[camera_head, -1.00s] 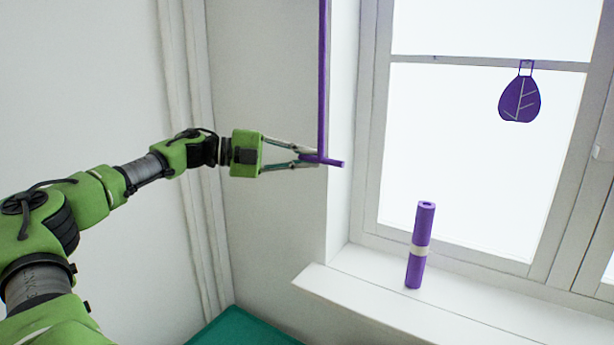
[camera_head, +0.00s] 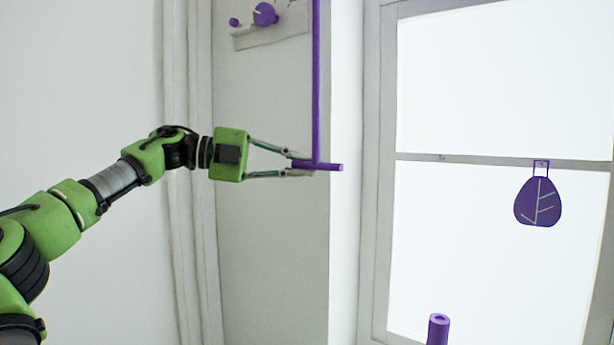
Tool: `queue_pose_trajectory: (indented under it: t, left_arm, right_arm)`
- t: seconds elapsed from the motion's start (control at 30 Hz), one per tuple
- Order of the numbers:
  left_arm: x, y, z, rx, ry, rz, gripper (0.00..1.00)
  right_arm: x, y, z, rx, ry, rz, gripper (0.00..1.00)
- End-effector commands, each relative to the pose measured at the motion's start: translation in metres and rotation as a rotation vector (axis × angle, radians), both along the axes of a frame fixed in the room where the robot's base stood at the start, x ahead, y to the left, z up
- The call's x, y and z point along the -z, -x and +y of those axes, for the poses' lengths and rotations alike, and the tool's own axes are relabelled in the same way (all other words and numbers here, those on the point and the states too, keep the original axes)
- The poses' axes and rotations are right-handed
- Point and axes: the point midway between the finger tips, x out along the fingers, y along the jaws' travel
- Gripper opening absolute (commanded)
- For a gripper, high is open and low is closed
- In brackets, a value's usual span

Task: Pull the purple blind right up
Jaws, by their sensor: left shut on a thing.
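A thin purple rod (camera_head: 316,80) hangs down along the wall left of the window and runs out of the top of the picture. At its lower end is a short purple crossbar handle (camera_head: 330,167). My left gripper (camera_head: 303,165) reaches in from the left, its fingertips shut on the left part of this handle. The fingers hide part of the handle. No blind cloth shows; the window panes (camera_head: 480,80) in view are bright and uncovered. My right gripper is not in view.
A purple leaf-shaped ornament (camera_head: 537,202) hangs against the window. The top of a purple roll (camera_head: 438,328) shows at the bottom edge. A wall plate (camera_head: 285,30) with purple round knobs (camera_head: 264,14) is above my left gripper. The wall below the gripper is clear.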

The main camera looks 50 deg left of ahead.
Motion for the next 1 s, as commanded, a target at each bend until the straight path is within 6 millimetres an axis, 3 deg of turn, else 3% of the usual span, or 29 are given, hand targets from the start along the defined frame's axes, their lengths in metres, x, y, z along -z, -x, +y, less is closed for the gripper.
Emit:
queue_pose_trajectory:
  t: [0.4, 0.43, 0.47, 1.0]
  left_arm:
    - [-0.0097, 0.0021, 0.0015, -0.006, 0.005, -0.013, 0.00]
    - [-0.0100, 0.0022, 0.0015, -0.006, 0.004, -0.014, 0.12]
    - [-0.0103, 0.0022, 0.0014, -0.006, 0.004, -0.014, 0.18]
    - [-0.0079, 0.0078, 0.0045, -0.003, 0.003, -0.009, 0.18]
  right_arm:
    - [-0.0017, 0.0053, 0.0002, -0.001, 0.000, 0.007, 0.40]
    - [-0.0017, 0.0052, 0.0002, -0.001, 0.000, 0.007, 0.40]
    - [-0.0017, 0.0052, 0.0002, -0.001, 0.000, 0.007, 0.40]
    - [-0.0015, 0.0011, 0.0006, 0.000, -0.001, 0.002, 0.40]
